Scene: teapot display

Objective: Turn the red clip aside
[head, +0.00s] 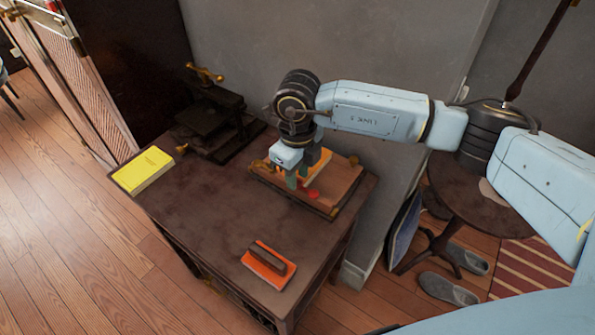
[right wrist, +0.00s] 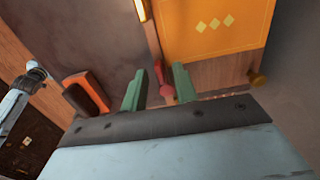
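The red clip (head: 312,194) lies on a wooden board (head: 335,185) at the right side of the desk. My right gripper (head: 297,182) points down just beside it in the head view. In the right wrist view the red clip (right wrist: 166,86) shows between the two green fingers of my right gripper (right wrist: 160,84). The fingers are apart, with gaps visible around the clip. An orange panel with pale diamonds (right wrist: 212,28) is by the clip; my gripper partly hides it in the head view. My left gripper is not identifiable.
An orange block with a dark handle (head: 268,266) lies near the desk's front edge. A yellow book (head: 142,170) sits at the left corner. A dark press with a brass handle (head: 212,120) stands at the back. The middle of the desk is clear.

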